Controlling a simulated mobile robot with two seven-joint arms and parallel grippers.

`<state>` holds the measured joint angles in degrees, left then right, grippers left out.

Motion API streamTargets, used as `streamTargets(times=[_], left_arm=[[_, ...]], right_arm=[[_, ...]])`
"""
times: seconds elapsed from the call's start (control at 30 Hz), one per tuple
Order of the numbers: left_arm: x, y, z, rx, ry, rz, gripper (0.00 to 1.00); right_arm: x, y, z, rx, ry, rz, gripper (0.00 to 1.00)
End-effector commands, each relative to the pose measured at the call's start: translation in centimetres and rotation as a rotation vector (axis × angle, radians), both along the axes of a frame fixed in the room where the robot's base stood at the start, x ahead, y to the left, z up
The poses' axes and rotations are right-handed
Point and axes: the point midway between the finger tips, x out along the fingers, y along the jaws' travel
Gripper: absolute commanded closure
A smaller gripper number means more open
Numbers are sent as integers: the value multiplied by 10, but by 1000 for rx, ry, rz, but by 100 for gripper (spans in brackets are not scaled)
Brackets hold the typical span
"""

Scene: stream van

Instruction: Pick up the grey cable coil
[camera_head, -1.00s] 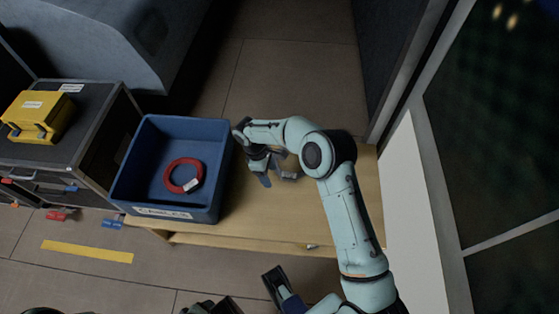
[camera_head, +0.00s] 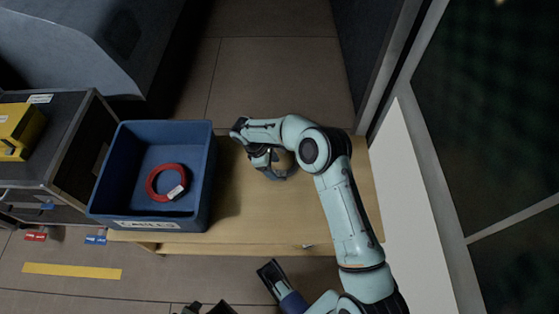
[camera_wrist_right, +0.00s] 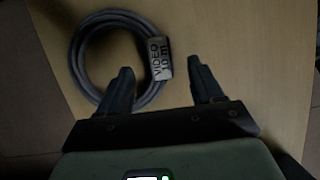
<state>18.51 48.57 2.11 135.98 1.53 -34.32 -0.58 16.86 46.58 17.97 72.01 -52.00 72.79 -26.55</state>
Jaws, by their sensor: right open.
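The grey cable coil (camera_wrist_right: 82,62) lies on the wooden surface in the right wrist view, with a tag reading "VIDEO 10 m" (camera_wrist_right: 160,58) on its right side. My right gripper (camera_wrist_right: 160,80) is open and empty. Its left finger overlaps the coil's ring in the picture, its right finger is outside the ring, and the tagged side shows between them. I cannot tell the height of the fingertips above the coil. In the head view my right gripper (camera_head: 268,170) is over the bench and mostly hides the coil.
A blue crate (camera_head: 203,190) with a red cable coil (camera_head: 154,187) inside stands left of my right gripper on the wooden bench (camera_head: 270,225). A black case (camera_head: 75,150) with a yellow box (camera_head: 18,135) is farther left. A white panel (camera_head: 405,190) borders the bench on the right.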

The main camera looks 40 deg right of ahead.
Motion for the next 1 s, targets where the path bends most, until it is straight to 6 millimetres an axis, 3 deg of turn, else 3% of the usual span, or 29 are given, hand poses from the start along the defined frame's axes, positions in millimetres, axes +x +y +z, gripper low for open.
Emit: streamTargets(times=[0.2,0.47,0.67,1.0], left_arm=[[-2,4,-13,6,13,7,34],[-5,5,-14,5,21,7,34],[-5,5,-14,5,21,7,34],[-4,4,-12,5,17,7,34]], right_arm=[[-9,-9,-33,1,4,-2,34],[-9,-11,-36,0,0,0,34],[-9,-11,-36,0,0,0,99],[-9,-11,-30,-1,-3,-1,100]])
